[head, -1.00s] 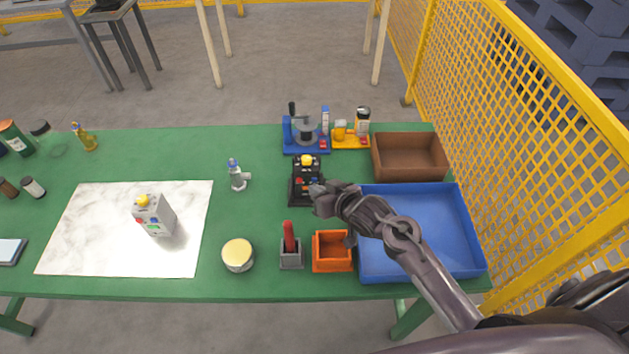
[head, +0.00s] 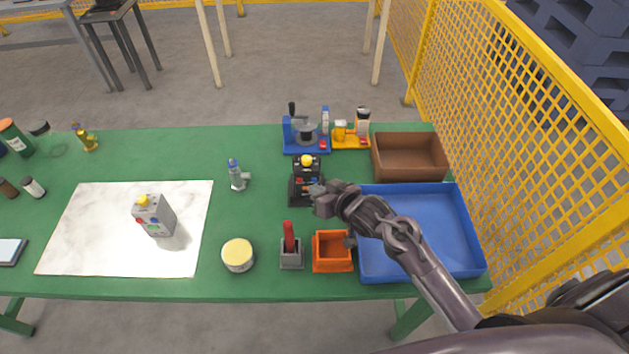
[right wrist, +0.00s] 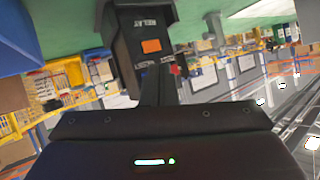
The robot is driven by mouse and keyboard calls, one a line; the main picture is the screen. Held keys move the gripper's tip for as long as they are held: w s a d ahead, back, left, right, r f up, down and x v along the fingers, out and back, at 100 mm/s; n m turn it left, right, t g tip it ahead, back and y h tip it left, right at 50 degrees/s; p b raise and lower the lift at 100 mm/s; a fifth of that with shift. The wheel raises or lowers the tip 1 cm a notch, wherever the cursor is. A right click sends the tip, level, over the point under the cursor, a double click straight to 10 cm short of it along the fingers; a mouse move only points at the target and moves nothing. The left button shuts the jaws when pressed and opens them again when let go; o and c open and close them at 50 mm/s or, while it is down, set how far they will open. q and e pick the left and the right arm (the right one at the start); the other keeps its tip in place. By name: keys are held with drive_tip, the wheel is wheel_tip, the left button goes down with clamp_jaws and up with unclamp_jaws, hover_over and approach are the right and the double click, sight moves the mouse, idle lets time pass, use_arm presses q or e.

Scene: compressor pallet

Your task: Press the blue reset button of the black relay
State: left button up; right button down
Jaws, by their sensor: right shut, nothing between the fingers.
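The black relay (head: 305,190) stands upright on the green table, with a yellow knob on top and small coloured marks on its front. My right gripper (head: 318,192) is shut and empty, its tip at the relay's front right side. In the right wrist view the relay (right wrist: 125,45) appears upside down, with its RELAY label, an orange patch and a red button; the shut fingers (right wrist: 160,85) overlap its front face. I cannot tell whether they touch. The blue button is not clearly visible, perhaps behind the fingers. My left gripper is out of view.
A blue tray (head: 465,225) lies under my right forearm. An orange bin (head: 333,267) and a grey holder with a red handle (head: 290,250) stand in front. A similar grey box (head: 153,217) is on the marble slab (head: 85,235). A small blue-topped part (head: 237,175) stands left of the relay.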

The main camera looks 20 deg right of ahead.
idle(0.4)
drive_tip(key=shift+w+d, duration=0.15)
drive_tip(key=shift+w, duration=0.3)
idle(0.4)
drive_tip(key=shift+r, duration=0.1)
drive_tip(key=shift+s+p, duration=0.45)
drive_tip(key=shift+p, duration=0.2)
drive_tip(key=shift+s+a, duration=0.1)
drive_tip(key=shift+a, duration=0.1)
